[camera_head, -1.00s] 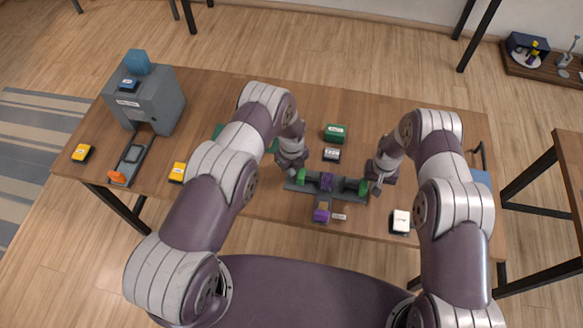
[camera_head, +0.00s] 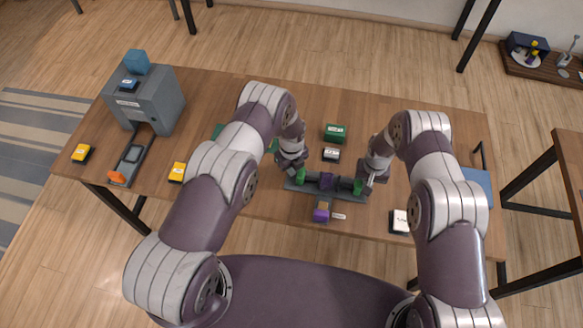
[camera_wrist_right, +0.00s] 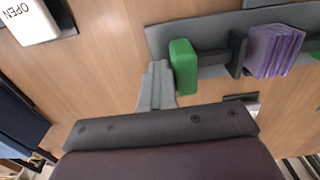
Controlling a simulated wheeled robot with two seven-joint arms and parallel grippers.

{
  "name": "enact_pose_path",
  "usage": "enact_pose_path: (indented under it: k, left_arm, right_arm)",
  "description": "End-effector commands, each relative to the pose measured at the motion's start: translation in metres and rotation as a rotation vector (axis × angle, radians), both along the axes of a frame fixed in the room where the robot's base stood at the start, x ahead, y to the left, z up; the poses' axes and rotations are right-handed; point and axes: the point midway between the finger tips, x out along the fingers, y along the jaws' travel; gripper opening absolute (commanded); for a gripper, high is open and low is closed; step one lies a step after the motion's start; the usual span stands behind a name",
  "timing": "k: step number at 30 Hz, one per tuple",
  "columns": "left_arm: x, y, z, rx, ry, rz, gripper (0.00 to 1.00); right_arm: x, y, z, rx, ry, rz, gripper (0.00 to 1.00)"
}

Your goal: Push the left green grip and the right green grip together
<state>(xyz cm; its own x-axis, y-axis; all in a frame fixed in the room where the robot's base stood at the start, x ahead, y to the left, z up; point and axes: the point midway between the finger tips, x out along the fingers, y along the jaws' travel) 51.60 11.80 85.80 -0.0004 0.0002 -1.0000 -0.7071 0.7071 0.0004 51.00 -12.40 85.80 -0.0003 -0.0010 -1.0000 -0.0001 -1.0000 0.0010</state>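The left green grip (camera_head: 301,176) and the right green grip (camera_head: 358,187) stand on a dark grey rail, either side of a purple block (camera_head: 326,181). The right grip also shows in the right wrist view (camera_wrist_right: 184,67), with a gap between it and the purple block (camera_wrist_right: 275,50). My left gripper (camera_head: 294,172) is close against the outer side of the left grip; its fingers are too small to read. My right gripper (camera_head: 372,180) is at the outer side of the right grip. In the wrist view its fingers (camera_wrist_right: 157,88) are together and empty, next to the grip.
A green box (camera_head: 335,133) and small label block (camera_head: 331,154) lie behind. A white-topped block (camera_head: 400,221) is at the front right. A grey machine (camera_head: 147,99) stands at left.

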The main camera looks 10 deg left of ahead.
Motion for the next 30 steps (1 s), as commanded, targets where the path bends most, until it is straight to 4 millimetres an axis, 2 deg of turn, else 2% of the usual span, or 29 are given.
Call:
enact_pose_path:
  k: [30]
  left_arm:
    - [0.000,-0.001,0.000,-0.001,-0.001,-0.001,0.00]
  right_arm:
    - [0.000,0.017,0.000,0.001,-0.002,0.001,0.00]
